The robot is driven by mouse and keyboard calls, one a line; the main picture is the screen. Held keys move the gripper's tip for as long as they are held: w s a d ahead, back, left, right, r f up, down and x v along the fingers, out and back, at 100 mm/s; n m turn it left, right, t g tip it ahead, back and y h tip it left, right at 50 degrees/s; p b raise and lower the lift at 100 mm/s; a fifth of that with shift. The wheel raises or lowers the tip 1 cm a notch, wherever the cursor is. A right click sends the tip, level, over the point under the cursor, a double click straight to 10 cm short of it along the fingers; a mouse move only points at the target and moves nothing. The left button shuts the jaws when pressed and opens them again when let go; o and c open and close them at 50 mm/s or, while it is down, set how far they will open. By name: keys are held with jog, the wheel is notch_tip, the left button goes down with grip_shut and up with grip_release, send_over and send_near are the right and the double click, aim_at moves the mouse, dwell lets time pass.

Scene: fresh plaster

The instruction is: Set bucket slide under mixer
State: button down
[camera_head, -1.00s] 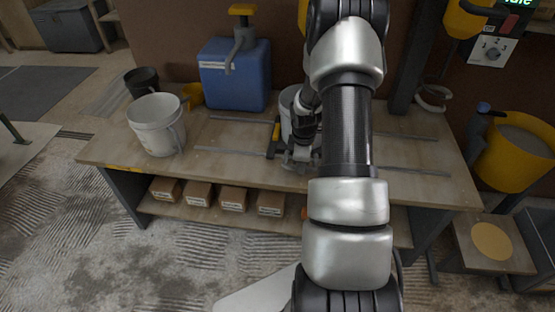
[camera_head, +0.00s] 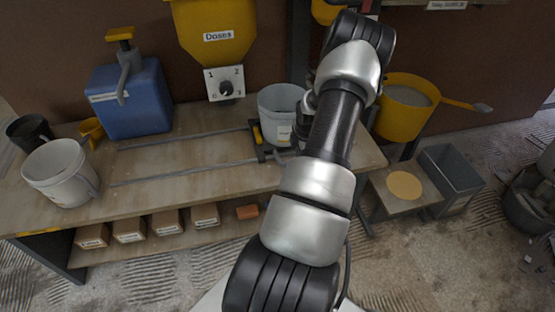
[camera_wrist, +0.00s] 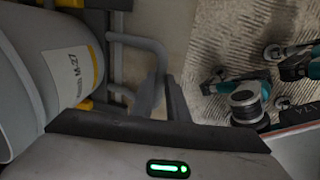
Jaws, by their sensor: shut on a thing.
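The grey bucket (camera_head: 279,112) stands on the dark bucket slide (camera_head: 262,146), which straddles two metal rails on the bench. The bucket is right of the yellow Doses hopper (camera_head: 213,28), beside a dark post. A yellow unit at the top (camera_head: 327,11), mostly hidden by my arm, may be the mixer. In the wrist view, the bucket (camera_wrist: 62,70) with its M-27 label is at left, and the slide's grey looped handle (camera_wrist: 143,42) runs to my gripper (camera_wrist: 166,97). My gripper is shut on this handle. My arm hides its grip in the head view.
A blue jug (camera_head: 130,98) and a white bucket (camera_head: 60,174) stand at the bench's left. A yellow tub (camera_head: 403,106) with a scoop is at right, above a low stand (camera_head: 407,188) and grey bin (camera_head: 451,177). The rails left of the slide are clear.

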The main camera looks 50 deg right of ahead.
jog(key=s+d, duration=0.2)
jog(key=d, duration=0.1)
jog(key=s+d, duration=0.3)
jog(key=d, duration=0.1)
jog(key=s+d+b, duration=0.1)
jog(key=s+d, duration=0.1)
jog(key=d, duration=0.1)
jog(key=shift+s+d+f, duration=0.1)
jog(key=shift+s+d, duration=0.1)
jog(key=shift+s, duration=0.2)
jog(key=shift+s+d, duration=0.45)
jog(key=shift+d, duration=0.3)
jog(key=c, duration=1.7)
grip_release()
jog(key=shift+s, duration=0.1)
jog(key=shift+c, duration=0.2)
jog(key=shift+r, duration=0.2)
jog(key=s+r, duration=0.1)
jog(key=r, duration=0.4)
jog(key=a+r+p, duration=0.1)
jog(key=r, duration=0.5)
jog(key=s+a+r+p, duration=0.1)
jog(key=r, duration=0.5)
jog(key=shift+s, duration=0.3)
